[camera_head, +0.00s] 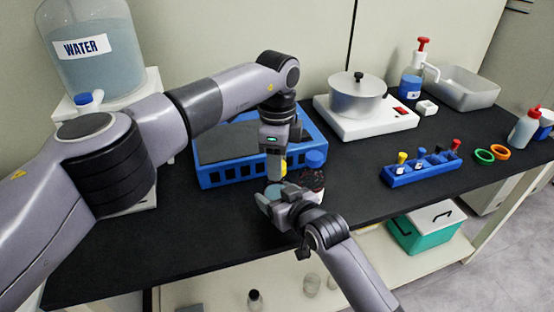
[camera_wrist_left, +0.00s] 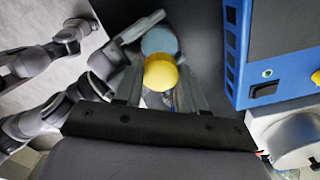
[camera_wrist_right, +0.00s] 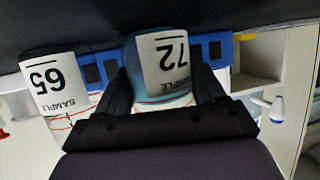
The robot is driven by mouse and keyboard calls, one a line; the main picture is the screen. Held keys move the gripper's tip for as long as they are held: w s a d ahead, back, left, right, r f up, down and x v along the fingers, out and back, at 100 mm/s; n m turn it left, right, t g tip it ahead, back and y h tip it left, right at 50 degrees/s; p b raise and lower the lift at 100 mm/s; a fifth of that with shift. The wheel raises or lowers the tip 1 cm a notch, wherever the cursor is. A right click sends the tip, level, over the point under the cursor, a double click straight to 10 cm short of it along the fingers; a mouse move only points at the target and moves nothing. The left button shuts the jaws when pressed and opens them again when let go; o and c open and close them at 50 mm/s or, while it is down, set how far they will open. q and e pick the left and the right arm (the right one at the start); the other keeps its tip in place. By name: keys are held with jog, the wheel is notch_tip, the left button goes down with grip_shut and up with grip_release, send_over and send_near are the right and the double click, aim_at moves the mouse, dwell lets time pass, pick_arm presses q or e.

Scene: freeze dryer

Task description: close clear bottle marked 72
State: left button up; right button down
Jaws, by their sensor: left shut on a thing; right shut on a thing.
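The bottle marked 72 (camera_wrist_right: 165,66) is between my right gripper's fingers (camera_wrist_right: 165,92), its label upside down in the right wrist view. Its bluish body shows in the head view (camera_head: 266,194), beside my right gripper (camera_head: 280,203). My left gripper (camera_head: 276,176) points down above that bottle and is shut on a yellow cap (camera_wrist_left: 160,74). In the left wrist view the cap partly overlaps a bluish round shape (camera_wrist_left: 160,40), apparently the bottle. I cannot tell whether cap and bottle touch.
A blue-capped bottle (camera_head: 313,181) stands just right of the grippers; the one marked 65 (camera_wrist_right: 48,84) is beside bottle 72. A blue-framed device (camera_head: 225,176) is behind. A blue rack (camera_head: 420,172) holds several tubes at right. Black bench top (camera_head: 350,180) is clear between.

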pick_arm(q)
jog(key=m, duration=1.8)
jog(key=shift+m, duration=0.4)
jog(key=m, duration=0.2)
jog(key=shift+m, duration=0.4)
jog(key=m, duration=0.6)
jog(key=shift+f, duration=0.1)
jog(key=m, duration=0.7)
jog(key=shift+m, duration=0.4)
jog(key=m, duration=1.3)
jog(key=shift+m, duration=0.4)
jog(key=m, duration=0.7)
jog(key=o, duration=1.3)
jog(key=shift+c, duration=0.2)
